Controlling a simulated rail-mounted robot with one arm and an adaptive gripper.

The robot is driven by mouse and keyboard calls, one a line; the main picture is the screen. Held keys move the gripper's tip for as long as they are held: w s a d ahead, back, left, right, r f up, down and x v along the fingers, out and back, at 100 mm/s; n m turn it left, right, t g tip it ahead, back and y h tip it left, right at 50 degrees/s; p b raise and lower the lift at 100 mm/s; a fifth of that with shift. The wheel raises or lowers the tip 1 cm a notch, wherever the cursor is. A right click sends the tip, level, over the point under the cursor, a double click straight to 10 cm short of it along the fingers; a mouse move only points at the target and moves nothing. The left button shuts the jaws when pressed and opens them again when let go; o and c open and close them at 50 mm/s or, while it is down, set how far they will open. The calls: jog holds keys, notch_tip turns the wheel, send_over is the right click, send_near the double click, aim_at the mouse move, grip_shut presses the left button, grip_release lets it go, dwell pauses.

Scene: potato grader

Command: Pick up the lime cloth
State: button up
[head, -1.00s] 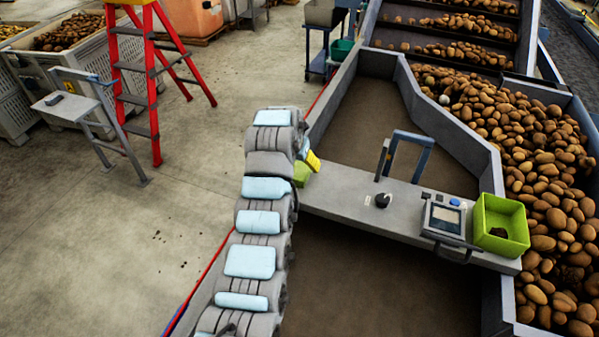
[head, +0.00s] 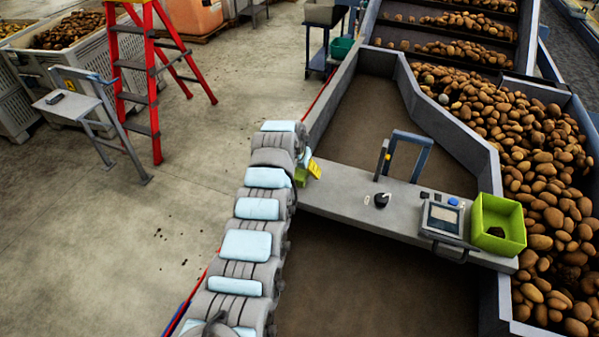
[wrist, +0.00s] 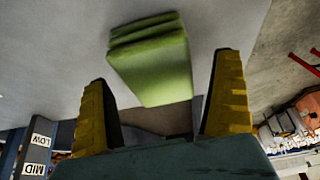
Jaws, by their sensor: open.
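The lime cloth (wrist: 152,62) is a folded green stack on a grey surface in the wrist view, ahead of my fingertips and roughly centred between them. In the head view only a small part of the cloth (head: 301,177) shows at the left end of the grey shelf, the rest hidden behind my arm. My gripper (wrist: 165,95) is open, with a yellow finger on each side and nothing held. In the head view a yellow finger of my gripper (head: 314,168) shows just beside the cloth. I cannot tell whether the fingers touch it.
On the grey shelf (head: 345,195) stand a blue-grey handle frame (head: 409,140), a black knob (head: 381,200), a screen panel (head: 443,218) and a lime green bin (head: 499,226). Potatoes (head: 545,170) fill the right channel. A red stepladder (head: 152,80) stands on the floor at left.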

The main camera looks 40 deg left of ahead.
jog(key=shift+f, duration=0.4)
jog(key=c, duration=1.3)
jog(key=shift+o, duration=0.2)
jog(key=shift+r, duration=0.15)
